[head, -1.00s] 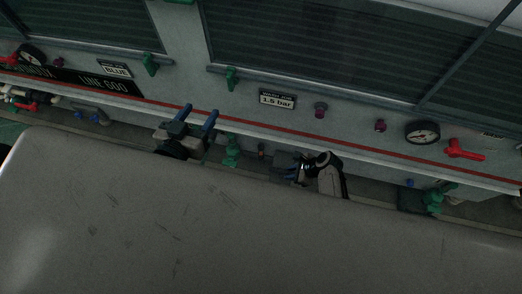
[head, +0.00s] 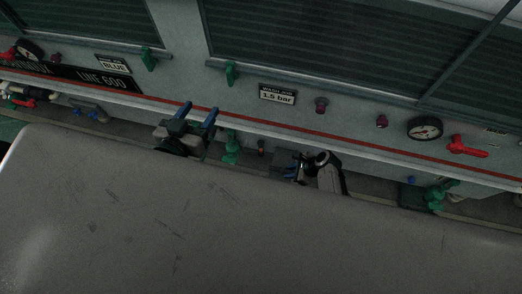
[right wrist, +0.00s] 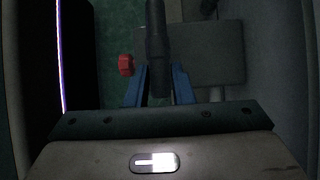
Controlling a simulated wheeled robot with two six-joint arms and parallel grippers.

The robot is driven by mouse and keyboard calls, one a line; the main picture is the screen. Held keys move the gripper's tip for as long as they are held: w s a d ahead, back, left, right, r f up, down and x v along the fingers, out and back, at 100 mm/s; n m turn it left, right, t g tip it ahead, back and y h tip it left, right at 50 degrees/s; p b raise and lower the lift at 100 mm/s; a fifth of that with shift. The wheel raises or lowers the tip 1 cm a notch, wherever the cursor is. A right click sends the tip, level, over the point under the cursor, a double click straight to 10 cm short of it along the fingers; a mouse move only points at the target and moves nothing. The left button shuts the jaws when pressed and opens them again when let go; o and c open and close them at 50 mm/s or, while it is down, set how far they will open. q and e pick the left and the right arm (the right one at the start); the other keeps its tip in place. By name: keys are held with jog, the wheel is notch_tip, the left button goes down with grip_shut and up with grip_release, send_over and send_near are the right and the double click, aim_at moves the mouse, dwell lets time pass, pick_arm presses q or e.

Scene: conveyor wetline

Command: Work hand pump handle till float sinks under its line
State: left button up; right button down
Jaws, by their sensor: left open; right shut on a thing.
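In the right wrist view a dark upright bar, seemingly the pump handle (right wrist: 157,45), runs down between the blue fingers of my right gripper (right wrist: 160,82), which is shut on it. In the head view my right gripper (head: 293,176) is small and dark, low in front of the machine, partly hidden by the pale surface in front. My left gripper (head: 199,110) is open and empty, its two blue fingers apart and pointing up at the red stripe. I cannot make out the float or its line in either view.
A wash air sign (head: 277,94), a round gauge (head: 425,128) and a red lever (head: 467,147) are on the machine front. Green fittings (head: 232,148) stand below its ledge. A red knob (right wrist: 126,65) is left of the bar. A broad pale surface (head: 200,225) fills the foreground.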

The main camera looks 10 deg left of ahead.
jog(key=shift+r, duration=0.1)
notch_tip(320, 180, up, 4)
jog(key=p, duration=0.5)
jog(key=shift+r, duration=0.25)
notch_tip(320, 180, down, 5)
jog(key=b, duration=0.3)
jog(key=shift+b, duration=0.4)
jog(key=shift+r, duration=0.2)
jog(key=c, duration=1.3)
grip_release()
notch_tip(320, 180, up, 7)
jog(key=p, duration=0.8)
jog(key=shift+r, duration=0.15)
